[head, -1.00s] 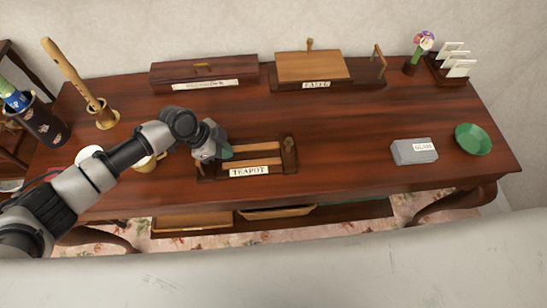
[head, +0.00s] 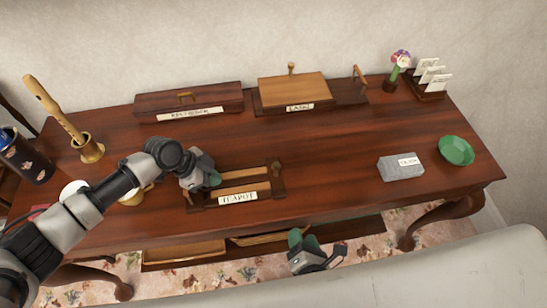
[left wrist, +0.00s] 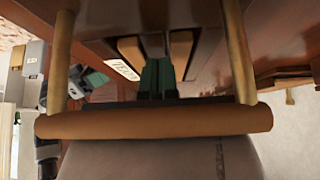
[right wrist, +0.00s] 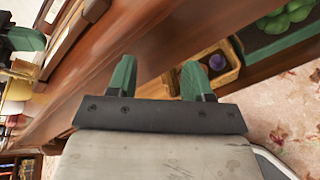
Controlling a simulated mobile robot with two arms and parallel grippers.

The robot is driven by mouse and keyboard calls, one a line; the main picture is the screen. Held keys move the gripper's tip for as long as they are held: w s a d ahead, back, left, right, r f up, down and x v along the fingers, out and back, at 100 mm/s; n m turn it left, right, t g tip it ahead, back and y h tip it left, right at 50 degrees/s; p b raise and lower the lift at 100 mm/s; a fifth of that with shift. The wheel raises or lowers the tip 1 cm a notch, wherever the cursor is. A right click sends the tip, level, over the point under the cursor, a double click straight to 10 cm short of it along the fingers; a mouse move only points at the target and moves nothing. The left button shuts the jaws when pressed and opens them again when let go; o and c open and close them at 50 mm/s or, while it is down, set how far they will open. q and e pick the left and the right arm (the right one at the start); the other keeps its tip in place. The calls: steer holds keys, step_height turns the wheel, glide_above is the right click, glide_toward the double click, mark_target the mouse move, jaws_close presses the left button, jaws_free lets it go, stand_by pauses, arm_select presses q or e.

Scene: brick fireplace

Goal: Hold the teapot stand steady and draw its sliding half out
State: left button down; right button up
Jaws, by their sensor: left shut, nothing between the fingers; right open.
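The teapot stand (head: 264,195) lies near the table's front edge, with pale slats and a white TEAPOT label (head: 238,198) on its front. A dark upright end piece stands at its right end. My left gripper (head: 212,181) is at its left end, shut and empty, and hides that end. In the left wrist view, its green fingers (left wrist: 157,78) are together near the slats (left wrist: 180,50), and a wooden bar (left wrist: 150,122) on two posts crosses close over the gripper body. My right gripper (head: 297,240) is open and empty, apart from the stand, low before the table front.
A grey box (head: 400,170) and a green bowl (head: 456,151) stand to the right. A recorder box (head: 165,102) and another labelled stand (head: 335,95) are at the back. A cup with a wooden flute (head: 88,150) stands left. The table between the stand and grey box is clear.

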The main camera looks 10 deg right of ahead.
step_height(320, 180, up, 6)
steer(key=a+n+t, duration=0.2)
steer(key=n+t+y, duration=0.1)
steer(key=n+y, duration=0.3)
steer(key=n, duration=0.5)
glide_toward(279, 168)
steer(key=shift+w+a, duration=0.3)
steer(key=shift+w, duration=0.25)
steer(key=x, duration=1.2)
steer(key=shift+c, duration=0.5)
steer(key=shift+d, duration=0.1)
jaws_close()
